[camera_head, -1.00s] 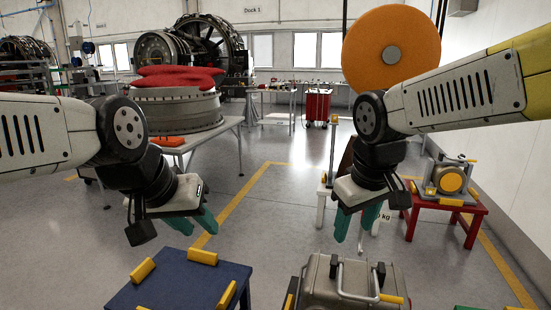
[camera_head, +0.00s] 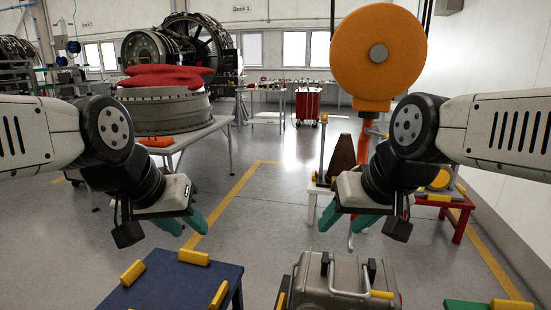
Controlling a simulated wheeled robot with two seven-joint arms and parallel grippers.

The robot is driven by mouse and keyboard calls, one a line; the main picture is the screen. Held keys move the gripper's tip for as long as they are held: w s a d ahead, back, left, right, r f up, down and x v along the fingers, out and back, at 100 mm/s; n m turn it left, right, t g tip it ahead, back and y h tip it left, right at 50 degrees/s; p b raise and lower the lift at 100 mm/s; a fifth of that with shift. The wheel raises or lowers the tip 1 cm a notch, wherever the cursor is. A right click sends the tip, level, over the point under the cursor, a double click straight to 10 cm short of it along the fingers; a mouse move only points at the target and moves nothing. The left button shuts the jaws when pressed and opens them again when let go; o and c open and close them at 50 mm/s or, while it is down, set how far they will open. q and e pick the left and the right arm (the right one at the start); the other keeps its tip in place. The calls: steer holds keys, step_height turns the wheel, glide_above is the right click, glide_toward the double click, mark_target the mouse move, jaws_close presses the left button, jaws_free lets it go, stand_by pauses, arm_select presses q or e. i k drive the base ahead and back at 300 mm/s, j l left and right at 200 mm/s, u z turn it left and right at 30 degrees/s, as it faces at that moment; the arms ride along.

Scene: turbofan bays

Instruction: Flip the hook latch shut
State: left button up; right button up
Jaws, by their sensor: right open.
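A grey metal case (camera_head: 318,291) stands at the bottom middle, cut off by the frame edge. On its top are a curved metal bar with a yellow end (camera_head: 381,294) and dark upright brackets (camera_head: 324,264). I cannot tell for sure which part is the hook latch. My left gripper (camera_head: 188,221) has its teal fingers apart and empty, above and behind the blue table. My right gripper (camera_head: 345,218) is open and empty, above and beyond the case, not touching it.
A blue table (camera_head: 185,280) with yellow blocks stands left of the case. A large orange disc on a stand (camera_head: 360,60) rises behind my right arm. A red table (camera_head: 462,205) is at the right. Open floor lies between the tables.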

mark_target(367, 130)
steer(key=z, duration=0.95)
steer(key=i+j+z, duration=0.2)
